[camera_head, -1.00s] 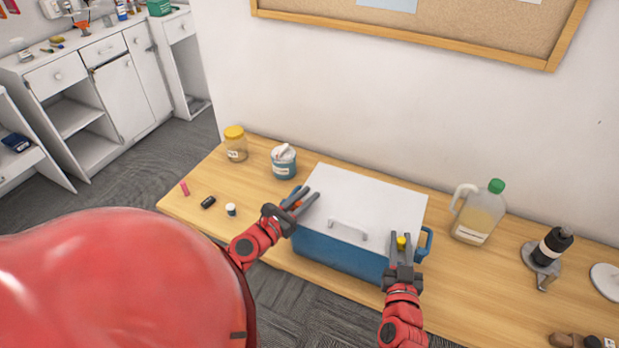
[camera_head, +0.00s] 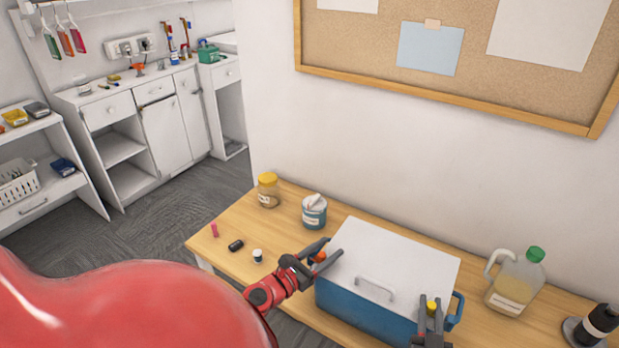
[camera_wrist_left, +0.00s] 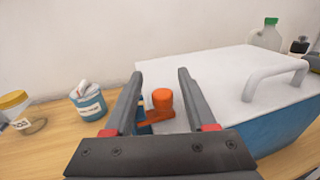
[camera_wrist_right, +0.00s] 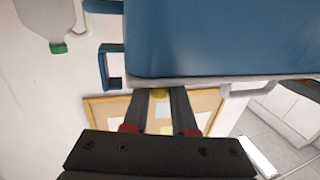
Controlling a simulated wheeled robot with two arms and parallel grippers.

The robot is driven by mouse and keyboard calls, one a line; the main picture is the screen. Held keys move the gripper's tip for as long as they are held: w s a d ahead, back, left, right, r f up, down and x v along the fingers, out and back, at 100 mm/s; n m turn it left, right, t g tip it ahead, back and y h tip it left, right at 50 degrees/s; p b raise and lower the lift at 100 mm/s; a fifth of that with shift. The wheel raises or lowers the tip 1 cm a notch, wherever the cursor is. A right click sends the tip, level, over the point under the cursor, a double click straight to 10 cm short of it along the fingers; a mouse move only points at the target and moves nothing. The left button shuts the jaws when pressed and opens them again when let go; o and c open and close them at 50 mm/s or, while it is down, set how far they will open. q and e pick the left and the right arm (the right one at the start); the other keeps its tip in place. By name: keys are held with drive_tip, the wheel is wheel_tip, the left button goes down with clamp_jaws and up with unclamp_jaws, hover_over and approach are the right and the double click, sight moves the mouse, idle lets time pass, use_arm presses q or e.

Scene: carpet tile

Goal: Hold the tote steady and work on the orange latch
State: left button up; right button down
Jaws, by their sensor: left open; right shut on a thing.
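The tote (camera_head: 350,306) is a blue box with a white lid (camera_head: 400,255) and a grey lid handle (camera_head: 375,290), upright on the wooden table. The orange latch (camera_wrist_left: 161,103) is at its left end; it also shows in the head view (camera_head: 320,257). My left gripper (camera_head: 327,251) is open, and in the left wrist view its fingers are on either side of the latch knob, apart from it. My right gripper (camera_head: 430,304) is shut on the yellow knob (camera_wrist_right: 160,97) at the tote's right end. The fingers partly hide that knob.
Left of the tote stand a blue-white tub (camera_head: 314,213) and a yellow-lidded jar (camera_head: 268,190). A green-capped jug (camera_head: 515,282) stands to the right, with a dark bottle (camera_head: 597,325) beyond. Small items lie at the table's left end. A wall rises behind.

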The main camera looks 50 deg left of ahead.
use_arm(q)
drive_tip(key=s, duration=1.1)
drive_tip(key=shift+a, duration=0.1)
use_arm(e)
drive_tip(key=c, duration=0.6)
unclamp_jaws()
drive_tip(key=shift+c, duration=0.2)
